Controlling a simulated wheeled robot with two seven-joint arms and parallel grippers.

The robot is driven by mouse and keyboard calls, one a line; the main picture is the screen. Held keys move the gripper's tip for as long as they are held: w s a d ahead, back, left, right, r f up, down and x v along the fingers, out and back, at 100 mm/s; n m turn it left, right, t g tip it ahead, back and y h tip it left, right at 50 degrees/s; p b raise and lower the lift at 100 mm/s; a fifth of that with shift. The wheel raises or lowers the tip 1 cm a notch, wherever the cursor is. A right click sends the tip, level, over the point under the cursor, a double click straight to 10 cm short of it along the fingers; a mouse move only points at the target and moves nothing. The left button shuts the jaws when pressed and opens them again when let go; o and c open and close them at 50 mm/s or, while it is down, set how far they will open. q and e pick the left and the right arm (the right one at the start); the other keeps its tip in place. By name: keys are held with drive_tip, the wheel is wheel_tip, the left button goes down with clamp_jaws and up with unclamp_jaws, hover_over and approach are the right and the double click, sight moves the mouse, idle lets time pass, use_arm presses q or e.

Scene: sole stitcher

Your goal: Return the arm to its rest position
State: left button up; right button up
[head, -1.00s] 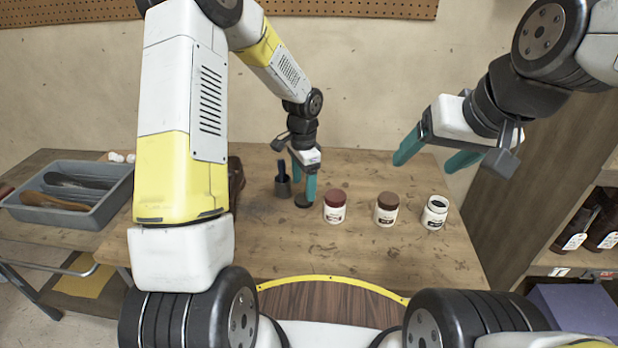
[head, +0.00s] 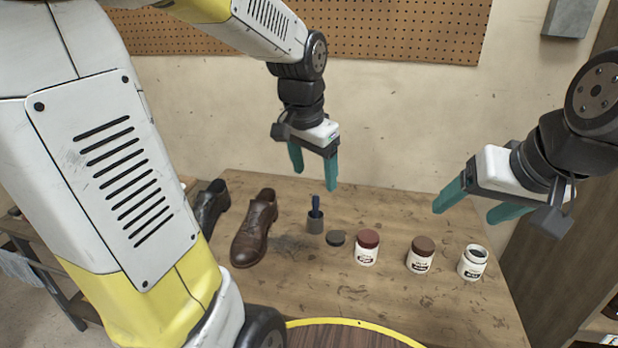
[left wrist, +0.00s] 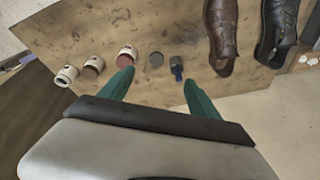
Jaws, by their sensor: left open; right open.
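My left gripper (head: 313,172) is open and empty. It hangs in the air above the back of the table, in front of the wall. The left wrist view shows its two green fingers (left wrist: 158,88) spread apart with nothing between them. My right gripper (head: 470,203) is open and empty in the air over the right side of the table, its fingers pointing down and left.
The wooden table (head: 420,310) holds a brown shoe (head: 255,230), a dark shoe (head: 211,207), a cup with a blue-handled tool (head: 315,222), and a dark lid (head: 336,238). A red-lidded jar (head: 367,247), a brown-lidded jar (head: 421,255) and an open jar (head: 473,262) stand in a row.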

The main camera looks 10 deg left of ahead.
use_arm(q)
drive_tip(key=s+a+r+n+t+h, duration=0.1)
drive_tip(key=s+r+n+t, duration=0.2)
drive_tip(key=s, duration=0.9)
drive_tip(key=shift+r+n+h, duration=0.3)
drive_tip(key=shift+r+n, duration=0.05)
drive_tip(key=shift+n, duration=0.65)
drive_tip(key=shift+a, duration=0.1)
